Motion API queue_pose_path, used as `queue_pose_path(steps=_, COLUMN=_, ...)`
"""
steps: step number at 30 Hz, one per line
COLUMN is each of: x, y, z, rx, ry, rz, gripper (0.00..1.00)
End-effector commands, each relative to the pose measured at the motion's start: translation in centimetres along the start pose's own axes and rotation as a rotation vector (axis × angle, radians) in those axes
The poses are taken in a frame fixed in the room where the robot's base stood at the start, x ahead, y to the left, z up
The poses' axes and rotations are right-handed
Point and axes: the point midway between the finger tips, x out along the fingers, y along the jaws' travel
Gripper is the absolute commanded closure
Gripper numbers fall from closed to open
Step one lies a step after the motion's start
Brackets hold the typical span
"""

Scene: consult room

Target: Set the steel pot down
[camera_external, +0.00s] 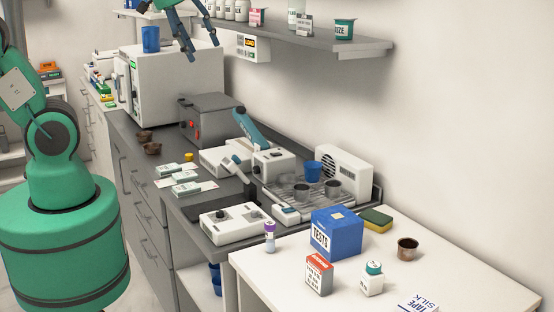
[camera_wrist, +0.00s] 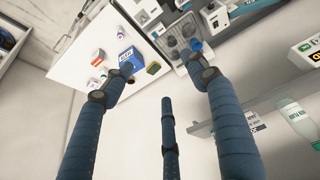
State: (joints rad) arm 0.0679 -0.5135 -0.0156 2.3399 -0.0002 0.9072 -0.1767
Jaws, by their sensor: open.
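Two small grey steel pots stand upright on the slatted metal tray (camera_external: 355,204) in the external view, the left pot (camera_external: 302,191) close beside the right pot (camera_external: 333,188). I cannot tell which one the task means. A brown metal pot (camera_external: 407,249) stands upright on the white table to the right. My gripper (camera_external: 196,48) is high at the top of the external view, near the shelf and the white cabinet, far from the pots. Its fingers (camera_wrist: 162,78) are spread, with nothing held between them in the wrist view.
The white table (camera_external: 465,280) holds a blue box (camera_external: 336,234), a red-white box (camera_external: 319,275), bottles and a sponge (camera_external: 376,220). A blue cup (camera_external: 313,172) stands on the slatted tray. The wall shelf (camera_external: 290,38) is an obstacle near my gripper. Some bare tabletop shows around the brown pot.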

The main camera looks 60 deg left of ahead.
Motion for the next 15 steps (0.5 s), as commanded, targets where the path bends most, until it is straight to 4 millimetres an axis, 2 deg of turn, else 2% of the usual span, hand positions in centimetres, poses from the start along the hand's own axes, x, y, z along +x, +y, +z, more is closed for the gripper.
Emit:
queue_pose_path(steps=3, x=-0.7, y=-1.3, z=2.7, rx=0.031, ry=0.024, rz=-0.006, gripper=0.42)
queue_pose_path(steps=9, x=-1.1, y=-2.8, z=6.4, rx=0.083, ry=0.055, rz=-0.017, gripper=0.42)
queue_pose_path(steps=15, x=-1.1, y=-3.5, z=8.3, rx=0.111, ry=0.069, rz=-0.023, gripper=0.42)
